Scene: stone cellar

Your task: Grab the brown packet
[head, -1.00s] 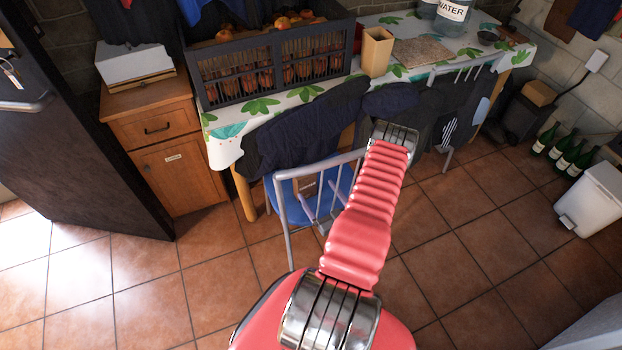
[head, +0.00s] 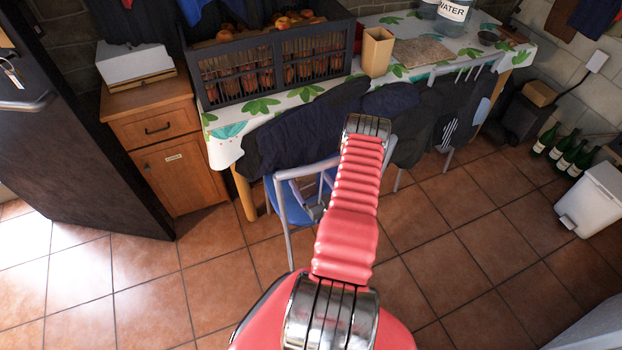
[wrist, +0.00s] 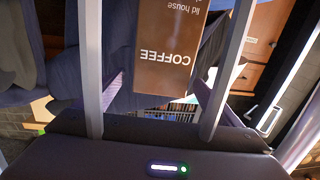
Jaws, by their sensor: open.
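The brown packet (wrist: 165,52), with white lettering that reads COFFEE upside down, shows large in the wrist view. It fills much of the space between the two pale metal fingers of my gripper (wrist: 158,95). My gripper is open, with a gap between the packet and each finger in the picture. I cannot tell how deep the packet sits between them. In the head view my gripper (head: 310,197) is low near the blue chair (head: 290,208), partly behind my red arm. I cannot make out the packet in the head view.
A patterned table (head: 290,100) carries a dark slatted crate (head: 275,68), a tan open box (head: 377,52) and water bottles (head: 452,14). Dark clothes (head: 310,130) hang over its front. A wooden cabinet (head: 180,178) stands left. Tiled floor (head: 470,260) is free at front right.

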